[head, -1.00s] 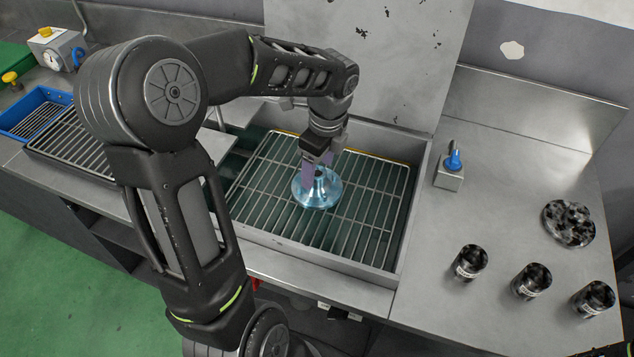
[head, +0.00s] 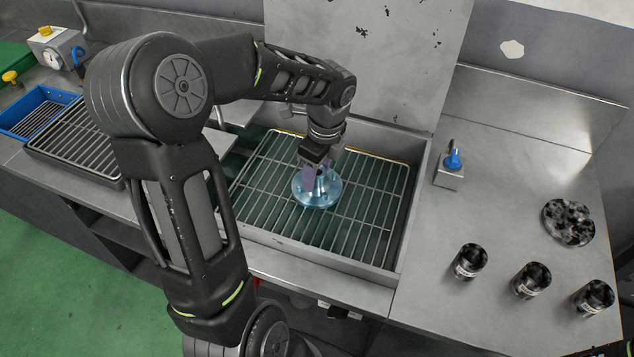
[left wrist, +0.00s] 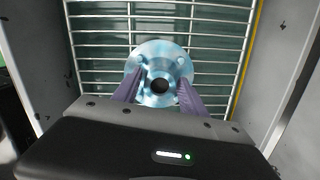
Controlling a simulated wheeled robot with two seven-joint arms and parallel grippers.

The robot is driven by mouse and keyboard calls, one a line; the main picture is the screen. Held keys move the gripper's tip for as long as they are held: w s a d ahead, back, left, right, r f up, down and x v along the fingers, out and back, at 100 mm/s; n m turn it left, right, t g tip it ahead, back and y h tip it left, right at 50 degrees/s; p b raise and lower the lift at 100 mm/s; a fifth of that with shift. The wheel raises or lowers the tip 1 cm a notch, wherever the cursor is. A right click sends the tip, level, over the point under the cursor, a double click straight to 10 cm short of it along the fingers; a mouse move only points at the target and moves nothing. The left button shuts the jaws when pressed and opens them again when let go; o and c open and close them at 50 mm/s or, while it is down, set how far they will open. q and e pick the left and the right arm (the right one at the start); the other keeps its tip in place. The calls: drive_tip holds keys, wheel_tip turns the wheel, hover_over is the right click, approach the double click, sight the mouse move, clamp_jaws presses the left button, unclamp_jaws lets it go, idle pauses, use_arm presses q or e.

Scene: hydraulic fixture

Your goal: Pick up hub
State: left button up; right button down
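The hub (head: 318,192) is a shiny light-blue flanged disc with a raised middle and a dark centre hole. It rests flat on the wire rack inside the sink-like basin. It also shows in the left wrist view (left wrist: 158,72), top centre. My left gripper (head: 317,173) points down over the hub. In the left wrist view its purple fingers (left wrist: 159,88) are spread, one on each side of the hub's raised middle, over the flange. Contact with the hub cannot be made out. My right gripper is not in view.
The basin's grey walls (head: 413,205) surround the rack (head: 365,205). At left are a blue tray (head: 30,118) and a black grated tray (head: 78,145).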

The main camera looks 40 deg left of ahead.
use_arm(q)
clamp_jaws()
idle(0.3)
idle(0.4)
